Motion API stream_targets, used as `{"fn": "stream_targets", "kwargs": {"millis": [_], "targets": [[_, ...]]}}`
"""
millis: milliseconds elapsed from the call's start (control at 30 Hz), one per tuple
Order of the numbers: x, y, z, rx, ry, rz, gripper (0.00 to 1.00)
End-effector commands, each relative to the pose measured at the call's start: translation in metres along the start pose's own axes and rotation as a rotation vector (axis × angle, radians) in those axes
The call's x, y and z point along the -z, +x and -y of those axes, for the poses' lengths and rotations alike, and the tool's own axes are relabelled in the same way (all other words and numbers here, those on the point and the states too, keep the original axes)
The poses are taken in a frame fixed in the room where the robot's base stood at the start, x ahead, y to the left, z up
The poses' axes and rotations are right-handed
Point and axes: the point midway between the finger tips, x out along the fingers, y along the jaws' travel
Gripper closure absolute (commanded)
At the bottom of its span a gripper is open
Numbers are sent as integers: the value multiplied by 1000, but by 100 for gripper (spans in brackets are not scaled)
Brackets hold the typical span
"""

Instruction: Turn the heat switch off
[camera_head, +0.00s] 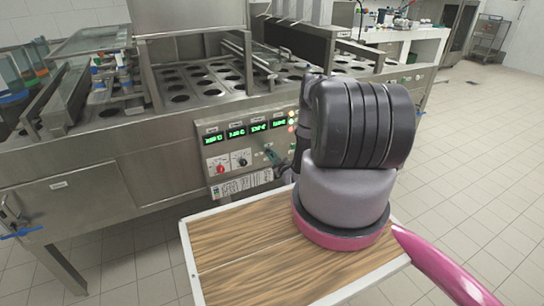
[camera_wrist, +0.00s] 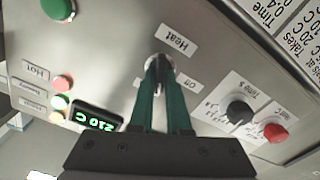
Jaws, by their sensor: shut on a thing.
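The heat switch (camera_wrist: 159,62) sits on the steel control panel (camera_head: 240,150) of the cup filler. In the wrist view it lies between my fingertips, beside the "Heat" label (camera_wrist: 178,40) and the "Off" label (camera_wrist: 193,84). My gripper (camera_wrist: 160,66) has teal fingers, closed together on the switch, which hide most of it. Which way the switch points cannot be told. In the head view my gripper (camera_head: 271,155) touches the lower right part of the panel, and the switch is too small to make out.
Green displays (camera_head: 237,132) line the panel top. A red knob (camera_wrist: 275,133) and a black knob (camera_wrist: 240,112) sit beside the switch. A green button (camera_wrist: 58,8) and coloured lamps (camera_wrist: 60,101) are on the other side. The tiled floor (camera_head: 470,190) at right is clear.

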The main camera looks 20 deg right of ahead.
Motion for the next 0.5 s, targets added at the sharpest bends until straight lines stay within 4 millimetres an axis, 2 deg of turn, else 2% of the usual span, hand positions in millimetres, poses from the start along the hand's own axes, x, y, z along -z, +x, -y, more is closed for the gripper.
{"fn": "stream_targets", "kwargs": {"millis": [500], "targets": [[-2, -1, 3, 1, -489, 3, 100]]}}
